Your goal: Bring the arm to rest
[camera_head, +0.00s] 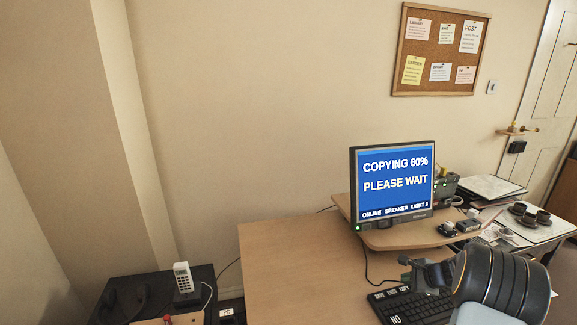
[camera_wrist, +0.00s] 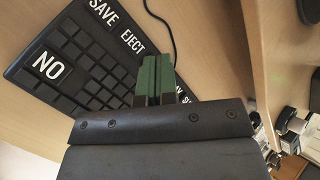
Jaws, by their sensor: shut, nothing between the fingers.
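My gripper (camera_wrist: 155,65) is shut and empty, its green fingertips pressed together in the wrist view. It hangs over the black keyboard (camera_wrist: 70,75), covering some of the keys near EJECT. Whether the tips touch the keys I cannot tell. In the head view my gripper (camera_head: 405,268) is at the lower right, in front of the monitor (camera_head: 393,180), with my arm behind it to the right. The keyboard (camera_head: 395,310) lies below it on the desk, partly hidden by my arm. The blue screen reads COPYING 60%, PLEASE WAIT.
The wooden desk (camera_head: 290,270) is clear on its left. The monitor stands on a raised shelf (camera_head: 400,237) with small devices beside it. A white phone (camera_head: 183,278) stands on a dark side table at the lower left.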

